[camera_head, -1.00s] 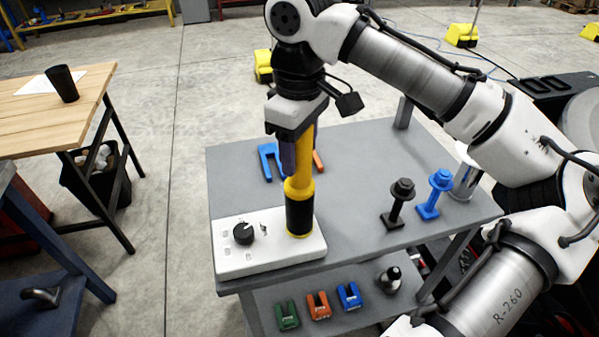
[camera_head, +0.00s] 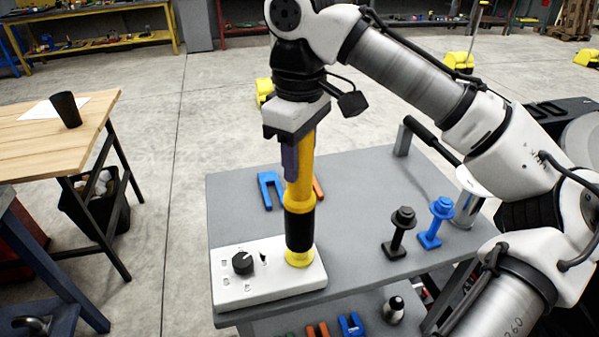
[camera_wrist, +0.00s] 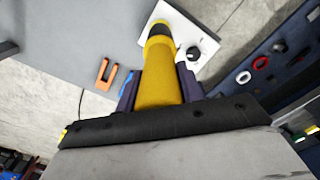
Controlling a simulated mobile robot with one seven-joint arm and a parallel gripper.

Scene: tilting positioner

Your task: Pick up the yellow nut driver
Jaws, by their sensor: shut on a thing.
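The yellow nut driver (camera_head: 299,190) is upright, with a black lower section. My gripper (camera_head: 297,172) is shut on its yellow upper part, with dark purple fingers on either side. A yellow ring (camera_head: 299,259) shows under the black section, over the white control box (camera_head: 262,285); I cannot tell whether the driver touches it. In the wrist view the driver (camera_wrist: 159,82) runs away between the fingers of my gripper (camera_wrist: 157,90), and its black end (camera_wrist: 160,29) is over the white box.
The grey table (camera_head: 360,190) carries a blue fork-shaped piece (camera_head: 267,190), an orange piece (camera_head: 318,187), a black bolt-shaped piece (camera_head: 399,233) and a blue one (camera_head: 437,222). A black knob (camera_head: 243,263) stands on the box. The table's middle is clear.

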